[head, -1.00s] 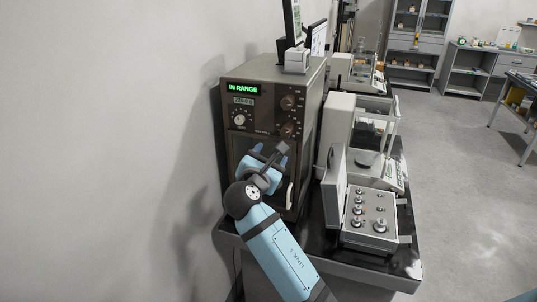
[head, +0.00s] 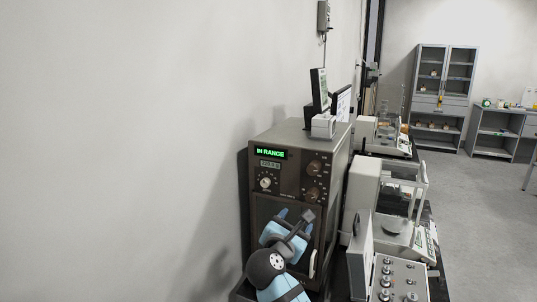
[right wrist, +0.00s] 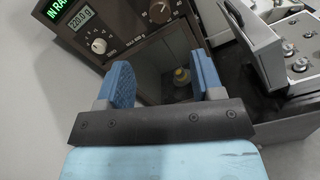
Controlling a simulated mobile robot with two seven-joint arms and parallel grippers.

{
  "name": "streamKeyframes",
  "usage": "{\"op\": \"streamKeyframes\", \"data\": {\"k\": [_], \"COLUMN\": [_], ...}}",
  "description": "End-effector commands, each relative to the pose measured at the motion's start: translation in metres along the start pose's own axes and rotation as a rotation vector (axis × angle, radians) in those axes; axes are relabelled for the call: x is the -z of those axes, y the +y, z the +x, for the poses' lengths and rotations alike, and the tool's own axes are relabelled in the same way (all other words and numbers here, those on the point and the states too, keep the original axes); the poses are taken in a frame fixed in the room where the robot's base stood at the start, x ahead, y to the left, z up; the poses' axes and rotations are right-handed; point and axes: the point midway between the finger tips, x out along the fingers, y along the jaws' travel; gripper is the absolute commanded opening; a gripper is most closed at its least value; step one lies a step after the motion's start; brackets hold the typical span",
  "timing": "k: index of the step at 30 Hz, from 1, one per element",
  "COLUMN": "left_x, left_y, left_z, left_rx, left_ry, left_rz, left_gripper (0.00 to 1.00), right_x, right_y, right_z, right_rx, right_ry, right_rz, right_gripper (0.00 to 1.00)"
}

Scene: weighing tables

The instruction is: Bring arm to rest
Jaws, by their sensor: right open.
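My right gripper (head: 294,215) is in front of the dark brown weighing instrument (head: 289,180), close to its lower glass front. In the right wrist view, the two blue fingers of this gripper (right wrist: 163,82) are apart with nothing between them. The instrument's panel (right wrist: 112,22) is behind them, with a green "IN RANGE" display and a reading of about 220.0 g. My left gripper is not in view.
A glass-sided balance (head: 400,205) and an open grey case of weights (head: 400,277) stand right of the instrument. A screen (head: 319,90) is on top of it. A bare wall is at left. A cabinet (head: 443,95) stands far back, with open floor in front.

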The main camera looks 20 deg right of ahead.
Motion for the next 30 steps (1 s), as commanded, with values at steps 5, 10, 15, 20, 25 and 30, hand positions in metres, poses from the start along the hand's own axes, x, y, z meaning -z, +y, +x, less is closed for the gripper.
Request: {"op": "streamKeyframes", "data": {"k": [5,10,15,20,25,30], "left_x": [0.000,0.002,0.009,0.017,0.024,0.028], "left_y": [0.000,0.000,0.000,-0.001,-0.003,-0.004], "left_z": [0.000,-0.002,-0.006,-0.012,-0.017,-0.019], "left_rx": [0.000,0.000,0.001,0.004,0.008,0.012], "left_ry": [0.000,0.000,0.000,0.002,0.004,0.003], "left_rz": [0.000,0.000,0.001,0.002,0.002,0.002], "left_gripper": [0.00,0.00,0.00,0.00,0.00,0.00], "right_x": [0.000,0.027,0.116,0.198,0.243,0.254], "right_y": [0.000,-0.009,-0.047,-0.106,-0.175,-0.225], "right_z": [0.000,-0.006,-0.043,-0.113,-0.198,-0.258], "right_rx": [0.000,-0.043,-0.127,-0.029,0.310,0.690], "right_ry": [0.000,0.071,0.370,0.760,1.085,1.215], "right_rz": [0.000,0.075,0.420,0.911,1.450,1.846], "right_gripper": [0.61,0.61,0.61,0.61,0.61,0.61]}}
